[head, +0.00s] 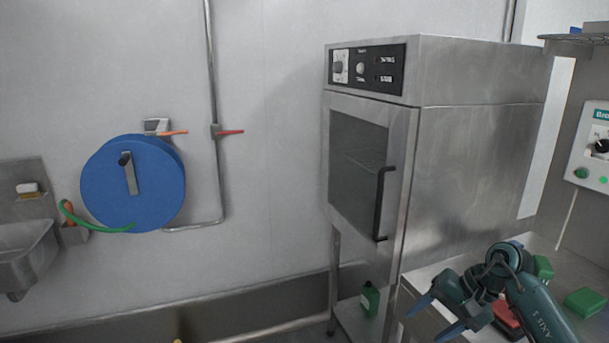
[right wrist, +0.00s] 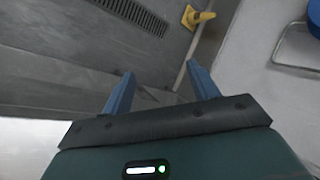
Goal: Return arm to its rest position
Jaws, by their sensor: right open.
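My right gripper (head: 437,318) shows at the lower right of the head view, in front of a steel table beside the oven. Its two blue fingers are spread apart with nothing between them. The right wrist view shows the same open fingers (right wrist: 160,92) pointing over the grey floor, clear of any object. My right arm comes in from the lower right corner of the head view. My left gripper is not in view.
A steel oven (head: 460,150) with a black door handle stands right of centre. Green blocks (head: 584,301) and a red item (head: 507,318) lie by my right arm. A blue hose reel (head: 133,185) hangs on the left wall. A yellow object (right wrist: 198,17) is on the floor.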

